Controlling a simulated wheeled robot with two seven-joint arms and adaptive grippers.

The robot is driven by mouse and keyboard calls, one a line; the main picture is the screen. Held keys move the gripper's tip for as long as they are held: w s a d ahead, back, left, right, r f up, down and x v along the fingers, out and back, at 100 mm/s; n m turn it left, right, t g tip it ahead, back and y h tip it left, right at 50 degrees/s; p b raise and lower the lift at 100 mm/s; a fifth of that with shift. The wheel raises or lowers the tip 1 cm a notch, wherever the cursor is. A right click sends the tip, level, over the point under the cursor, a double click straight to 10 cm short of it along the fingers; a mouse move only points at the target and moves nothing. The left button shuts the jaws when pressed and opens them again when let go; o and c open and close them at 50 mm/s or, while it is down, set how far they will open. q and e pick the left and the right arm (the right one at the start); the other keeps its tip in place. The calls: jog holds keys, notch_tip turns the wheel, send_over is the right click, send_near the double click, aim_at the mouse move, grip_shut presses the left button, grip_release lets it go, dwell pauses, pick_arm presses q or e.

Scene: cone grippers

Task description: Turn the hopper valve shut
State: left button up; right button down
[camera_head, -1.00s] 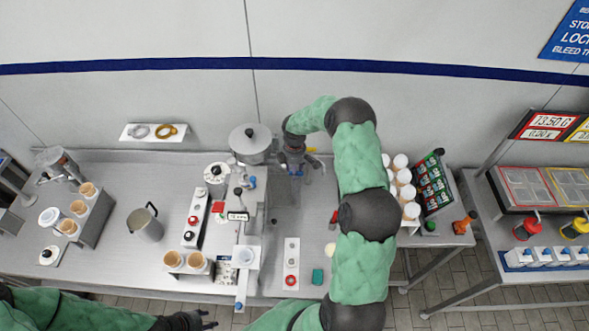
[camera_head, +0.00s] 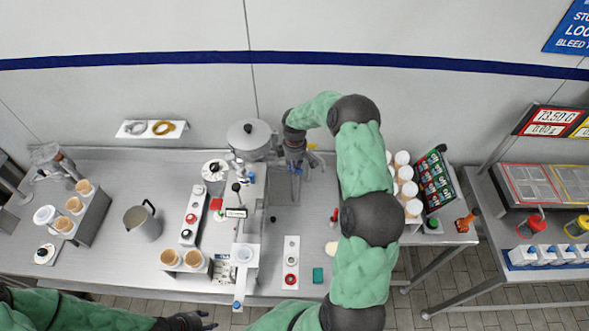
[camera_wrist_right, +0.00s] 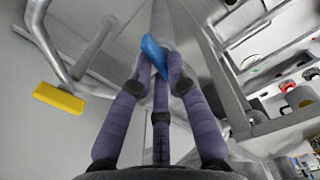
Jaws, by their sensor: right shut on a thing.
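The grey hopper (camera_head: 248,140) stands at the back of the metal table on the filling machine. My right gripper (camera_head: 297,188) is just right of it, pointing down. In the right wrist view, my right gripper (camera_wrist_right: 160,62) is shut on a blue valve handle (camera_wrist_right: 153,54), its purple fingers closed around it. My left gripper (camera_head: 207,321) is at the bottom edge, apart from the table's objects, fingers spread and empty.
A yellow handle (camera_wrist_right: 59,97) on a bent pipe is beside my right gripper. A metal jug (camera_head: 142,224) and cups (camera_head: 74,205) stand at left. White-lidded jars (camera_head: 402,159) are at right. A button box (camera_head: 291,262) sits at the front.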

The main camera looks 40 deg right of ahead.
jog(key=m+b, duration=0.3)
jog(key=shift+f+m, duration=0.2)
jog(key=shift+m, duration=0.1)
jog(key=m+b, duration=0.3)
jog(key=shift+s+d+m, duration=0.1)
jog(key=shift+d+m, duration=0.05)
jog(key=shift+m, duration=0.15)
jog(key=m+b, duration=0.2)
jog(key=m, duration=0.1)
jog(key=shift+s+m, duration=0.1)
jog(key=shift+m, duration=0.3)
jog(key=shift+s+r+m+b, duration=0.15)
jog(key=shift+m+b, duration=0.9)
jog(key=shift+m, duration=1.15)
jog(key=c, duration=1.2)
grip_release()
jog(key=shift+d, duration=0.1)
jog(key=shift+r, duration=0.1)
